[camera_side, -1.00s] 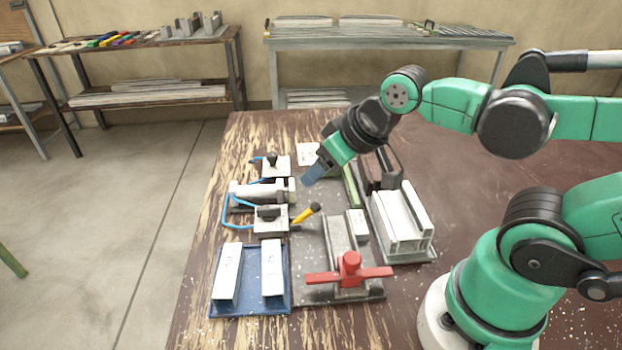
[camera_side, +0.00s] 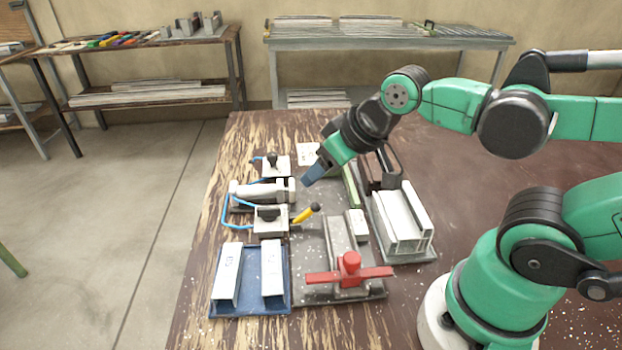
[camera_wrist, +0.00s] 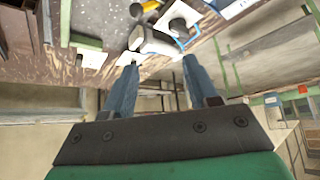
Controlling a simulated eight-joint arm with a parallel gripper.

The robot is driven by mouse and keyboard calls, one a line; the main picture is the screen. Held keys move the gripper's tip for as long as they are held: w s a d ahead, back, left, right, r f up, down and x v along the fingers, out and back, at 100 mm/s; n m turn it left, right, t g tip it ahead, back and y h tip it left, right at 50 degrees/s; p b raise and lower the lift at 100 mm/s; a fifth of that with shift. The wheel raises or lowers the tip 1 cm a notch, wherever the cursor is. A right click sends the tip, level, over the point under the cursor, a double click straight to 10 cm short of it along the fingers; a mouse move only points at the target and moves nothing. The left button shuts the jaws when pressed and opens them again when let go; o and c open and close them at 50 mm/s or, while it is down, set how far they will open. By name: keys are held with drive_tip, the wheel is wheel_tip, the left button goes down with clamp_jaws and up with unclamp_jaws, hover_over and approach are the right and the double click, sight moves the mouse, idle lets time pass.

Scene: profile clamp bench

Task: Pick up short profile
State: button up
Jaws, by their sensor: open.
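Two short white profiles, one left (camera_side: 228,273) and one right (camera_side: 272,268), lie side by side on a blue tray (camera_side: 249,296) at the front left of the bench. Longer white profiles (camera_side: 404,222) lie in a grey tray at the right. My gripper (camera_side: 311,178) is above the back middle of the bench, tilted down to the left, well away from the blue tray. In the wrist view its two blue fingers (camera_wrist: 158,68) are apart with nothing between them.
A red-handled clamp (camera_side: 349,268) stands on the grey plate beside the blue tray. A yellow-handled tool (camera_side: 306,213), a cylinder with blue hose (camera_side: 262,191) and a black-knobbed valve (camera_side: 273,167) lie behind the tray. A small white block (camera_side: 357,224) sits near the clamp.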

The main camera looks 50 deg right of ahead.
drive_tip(key=shift+o, duration=0.8)
drive_tip(key=m+g, duration=0.7)
drive_tip(key=m, duration=0.2)
hover_over(415, 199)
wheel_tip(415, 199, down, 4)
drive_tip(key=shift+r, duration=0.2)
drive_tip(key=shift+f, duration=2.75)
